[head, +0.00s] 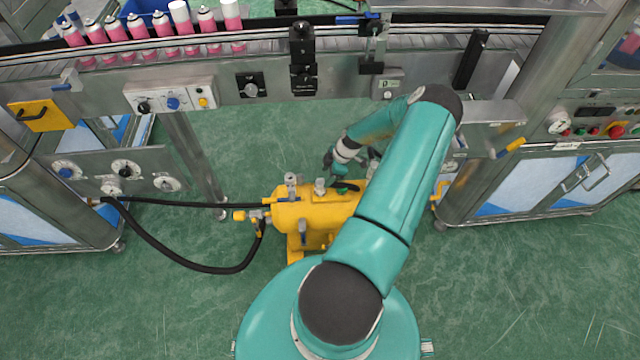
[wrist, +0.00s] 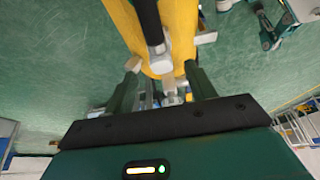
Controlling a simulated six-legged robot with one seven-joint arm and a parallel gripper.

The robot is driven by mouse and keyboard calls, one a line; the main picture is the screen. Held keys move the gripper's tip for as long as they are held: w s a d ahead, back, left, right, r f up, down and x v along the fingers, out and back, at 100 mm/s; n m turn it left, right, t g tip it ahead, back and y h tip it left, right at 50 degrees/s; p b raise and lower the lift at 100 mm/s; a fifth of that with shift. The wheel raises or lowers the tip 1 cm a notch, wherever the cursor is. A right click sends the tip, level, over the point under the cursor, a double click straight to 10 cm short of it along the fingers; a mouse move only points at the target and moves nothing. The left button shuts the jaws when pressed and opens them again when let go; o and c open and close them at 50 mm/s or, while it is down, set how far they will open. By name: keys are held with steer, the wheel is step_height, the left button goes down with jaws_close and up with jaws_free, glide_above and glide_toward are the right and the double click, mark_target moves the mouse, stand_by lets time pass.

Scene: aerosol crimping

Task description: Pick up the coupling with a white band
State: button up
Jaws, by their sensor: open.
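No coupling with a clear white band can be made out in either view. In the wrist view a black hose ends in a pale grey coupling (wrist: 158,52) against the yellow tank (wrist: 184,22). My gripper (wrist: 163,72) is open, with one finger on each side of the tank's near end. A pale piece and small metal fittings (wrist: 171,97) show between the fingers, with no grip on them visible. In the head view my gripper (head: 343,180) is over the right part of the yellow tank (head: 300,222), partly hidden by my arm.
A black hose (head: 190,267) loops across the green floor to the tank's left side. A conveyor (head: 350,48) with pink cans (head: 115,30) runs behind. Steel cabinets (head: 555,175) stand right and left. Open floor lies around the tank's front.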

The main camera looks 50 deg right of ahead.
mark_target(321, 181)
steer(key=x, duration=0.6)
steer(key=shift+w+a+r, duration=0.15)
steer(key=shift+a, duration=0.05)
steer(key=shift+c, duration=0.3)
jaws_close()
steer(key=shift+r, duration=0.15)
